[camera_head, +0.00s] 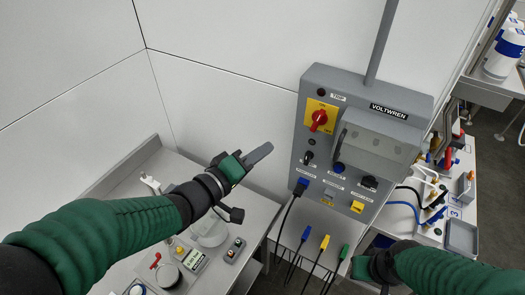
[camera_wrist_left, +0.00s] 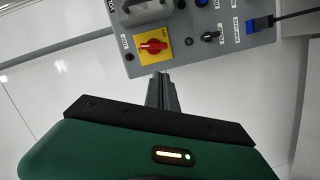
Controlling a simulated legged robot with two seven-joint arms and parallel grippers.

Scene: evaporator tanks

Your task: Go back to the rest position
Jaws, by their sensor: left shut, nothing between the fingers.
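My left gripper (camera_head: 260,153) is shut and empty in the head view, held in the air over the back of the grey bench, left of the VOLTWREN control box (camera_head: 314,150). In the left wrist view, my left gripper's fingers (camera_wrist_left: 160,92) are together, pointing toward the box, with nothing between them. The box's red rotary switch on its yellow plate (camera_head: 319,117) also shows in the wrist view (camera_wrist_left: 152,45). The fingers look apart from the box. My right gripper (camera_head: 372,268) is low at the right, below the box; its fingers cannot be made out.
The grey bench (camera_head: 262,213) at the left carries a panel with knobs (camera_head: 187,255) and a small two-button box (camera_head: 234,250). Blue, yellow and green plugs with cables hang below the control box. Another bench (camera_head: 462,212) with hoses and fittings stands at the right. White walls stand behind.

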